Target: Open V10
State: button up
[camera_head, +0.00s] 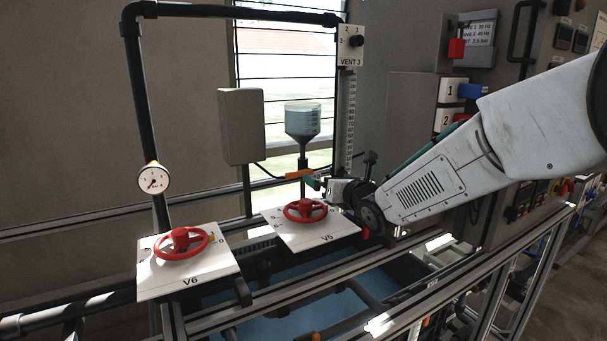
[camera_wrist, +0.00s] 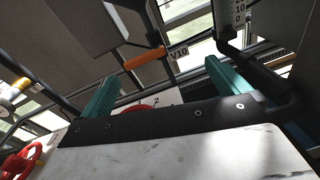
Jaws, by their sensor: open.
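V10 is a small valve with an orange lever handle (camera_head: 298,174) on the pipe below the clear funnel (camera_head: 302,121). In the wrist view the orange handle (camera_wrist: 145,58) lies crosswise beside a tag (camera_wrist: 179,51) reading V10. My gripper (camera_head: 313,182) is just right of the handle in the head view. In the wrist view its two teal fingers (camera_wrist: 164,72) are spread apart, with the handle ahead between their lines. Nothing is held. The handle appears apart from the fingers, though contact is hard to judge in the head view. The valve body is mostly hidden.
Two red handwheels stand on white plates, the left one (camera_head: 181,243) and the one (camera_head: 305,210) just below my gripper. A grey box (camera_head: 241,126) hangs left of the funnel. A gauge (camera_head: 153,179) is farther left. A control panel stands at right.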

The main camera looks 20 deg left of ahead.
aim_at(301, 172)
jog(key=a+n, duration=0.1)
jog(key=a+n+y, duration=0.1)
jog(key=a+f, duration=0.1)
jog(key=a, duration=0.1)
jog(key=shift+s+n+g+y, duration=0.1)
jog(key=shift+n+g+y, duration=0.2)
jog(key=shift+n, duration=0.1)
jog(key=x, duration=0.7)
jog(key=shift+r, duration=0.1)
jog(key=c, duration=1.4)
jog(key=shift+o, duration=0.2)
